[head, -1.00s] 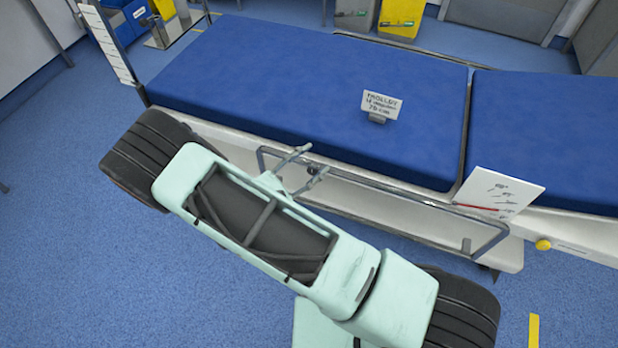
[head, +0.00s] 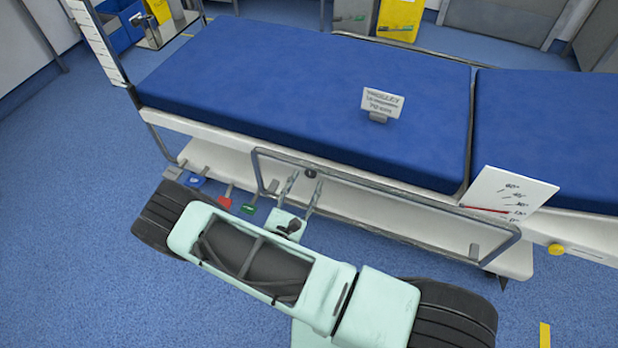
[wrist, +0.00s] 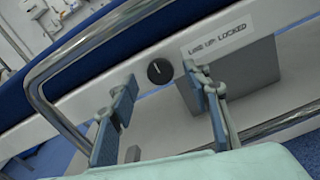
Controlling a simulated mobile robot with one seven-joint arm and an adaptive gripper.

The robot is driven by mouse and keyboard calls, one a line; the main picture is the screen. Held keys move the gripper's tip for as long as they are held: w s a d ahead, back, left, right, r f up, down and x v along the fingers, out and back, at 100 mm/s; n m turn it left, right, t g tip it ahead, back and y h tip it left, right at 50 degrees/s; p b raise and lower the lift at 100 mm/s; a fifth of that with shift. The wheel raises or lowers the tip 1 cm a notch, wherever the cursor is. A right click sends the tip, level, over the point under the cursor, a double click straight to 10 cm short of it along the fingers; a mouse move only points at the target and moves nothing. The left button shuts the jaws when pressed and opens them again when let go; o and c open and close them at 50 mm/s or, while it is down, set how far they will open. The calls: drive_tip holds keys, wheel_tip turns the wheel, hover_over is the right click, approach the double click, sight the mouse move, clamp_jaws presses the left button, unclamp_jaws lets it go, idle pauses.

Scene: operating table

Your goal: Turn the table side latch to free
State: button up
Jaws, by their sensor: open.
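The side latch is a small round black knob (wrist: 160,71) on the table's pale side panel, with a pale line on its face. A label (wrist: 218,36) beside it reads "LINE UP: LOCKED". The line looks tilted toward the upper left in the wrist view, but it is small. The knob also shows in the head view (head: 310,173), just beyond my fingertips. My gripper (wrist: 160,76) is open and empty, its fingers on either side of the knob in the picture. In the head view my gripper (head: 303,188) points at the panel; contact with the knob is not visible.
A bent metal side rail (head: 385,188) frames the panel around the knob. Red (head: 225,198) and blue (head: 196,181) pedals are low at the left. A white angle card (head: 508,192) and yellow knob (head: 556,249) are at the right. A grey block (wrist: 240,88) sits under the label.

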sight(310, 174)
drive_tip(key=shift+x, duration=1.65)
drive_tip(key=shift+c, duration=0.2)
drive_tip(key=c, duration=1.1)
